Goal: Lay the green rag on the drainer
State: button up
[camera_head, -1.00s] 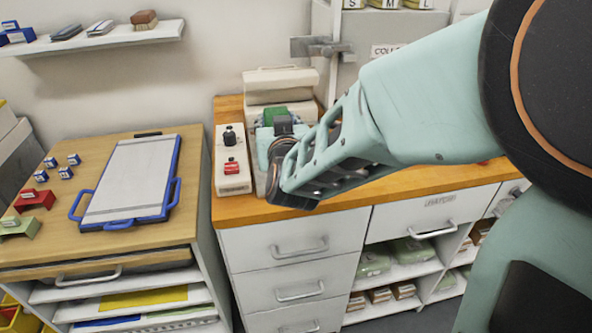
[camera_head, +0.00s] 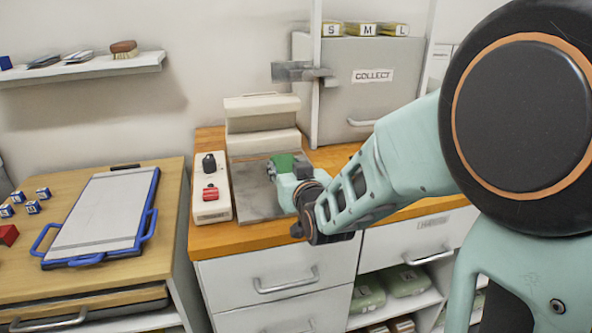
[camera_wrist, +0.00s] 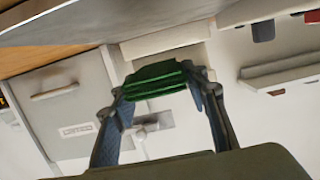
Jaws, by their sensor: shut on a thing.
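The green rag (camera_head: 284,161), a folded bundle, is in my gripper (camera_head: 280,167). In the wrist view the rag (camera_wrist: 156,79) sits between the two fingers of my gripper (camera_wrist: 158,88), which are shut on it. In the head view the rag shows in front of the cream press-like machine, over or near the right part of its grey plate (camera_head: 255,198). I cannot tell whether it touches the plate. A white board in a blue-handled frame (camera_head: 103,212) lies flat on the left cabinet. I cannot tell for sure which thing is the drainer.
A control box (camera_head: 211,205) with a black knob and red button stands left of the plate. The cream machine (camera_head: 262,115) rises behind it. A grey COLLECT cabinet (camera_head: 372,95) stands behind right. A gap separates the two counters. A wall shelf (camera_head: 85,70) is upper left.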

jog(key=shift+w+d+f, duration=0.4)
jog(key=shift+d+f, duration=0.2)
jog(key=shift+f, duration=0.25)
jog(key=shift+w+d+f+b, duration=0.1)
jog(key=shift+f+b, duration=0.45)
jog(key=shift+f, duration=0.35)
jog(key=shift+w+d+f+b, duration=0.1)
jog(key=shift+f+b, duration=0.45)
jog(key=shift+f, duration=0.3)
jog(key=shift+s, duration=0.1)
jog(key=shift+f, duration=0.15)
jog(key=o, duration=1.3)
jog(key=shift+c, duration=0.2)
